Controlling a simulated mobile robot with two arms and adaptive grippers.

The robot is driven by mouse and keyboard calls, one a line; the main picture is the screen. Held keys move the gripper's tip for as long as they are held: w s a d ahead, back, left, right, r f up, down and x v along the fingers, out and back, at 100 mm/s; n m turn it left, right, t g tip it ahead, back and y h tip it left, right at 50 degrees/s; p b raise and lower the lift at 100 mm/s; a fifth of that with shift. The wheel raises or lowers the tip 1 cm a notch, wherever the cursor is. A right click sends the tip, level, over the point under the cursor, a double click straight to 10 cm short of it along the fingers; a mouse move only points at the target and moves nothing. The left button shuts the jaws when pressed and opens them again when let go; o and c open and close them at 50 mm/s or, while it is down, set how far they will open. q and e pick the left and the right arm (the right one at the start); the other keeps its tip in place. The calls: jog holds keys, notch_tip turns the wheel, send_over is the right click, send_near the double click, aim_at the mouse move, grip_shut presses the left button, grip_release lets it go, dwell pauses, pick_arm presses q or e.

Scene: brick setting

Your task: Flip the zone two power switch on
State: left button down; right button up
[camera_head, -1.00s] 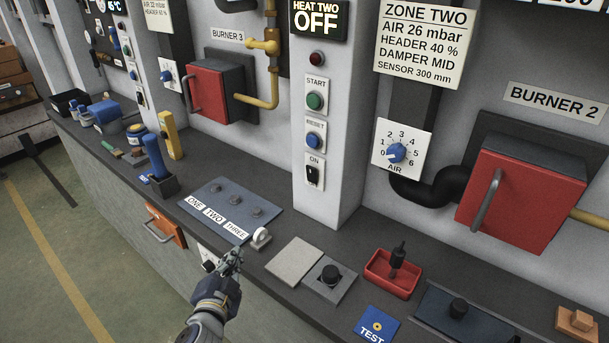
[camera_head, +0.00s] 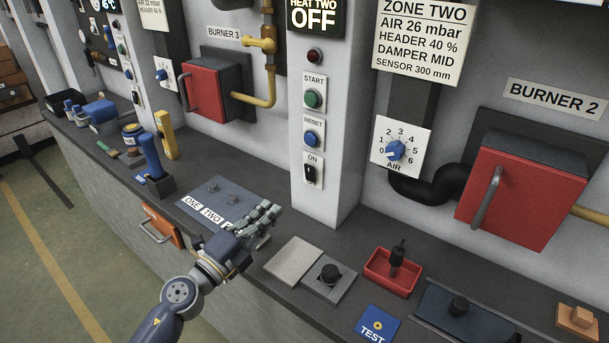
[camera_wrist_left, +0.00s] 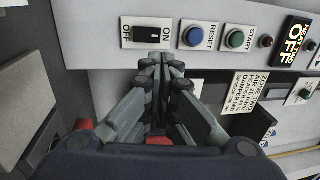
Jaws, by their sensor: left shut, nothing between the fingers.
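The zone two power switch is a black rocker (camera_head: 311,174) on a white plate marked ON, low on the white column. It also shows in the left wrist view (camera_wrist_left: 154,36), on a plate marked OFF and ON, just beyond my fingertips. The display above (camera_head: 316,17) reads HEAT TWO OFF. My left gripper (camera_head: 270,212) is shut and empty, above the bench near the ONE TWO THREE plate, apart from the switch. In the left wrist view its fingers (camera_wrist_left: 160,62) are together, pointing toward the plate. My right gripper is not in view.
Above the switch are a blue RESET button (camera_head: 312,138), a green START button (camera_head: 312,98) and a red lamp (camera_head: 314,56). The bench holds a ONE TWO THREE plate (camera_head: 245,203), a flat grey plate (camera_head: 293,262) and a red tray (camera_head: 381,283). An air dial (camera_head: 396,151) is on the right.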

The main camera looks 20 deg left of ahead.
pick_arm(q)
jog(key=p, duration=0.2)
send_near(312, 168)
jog(key=x, duration=0.7)
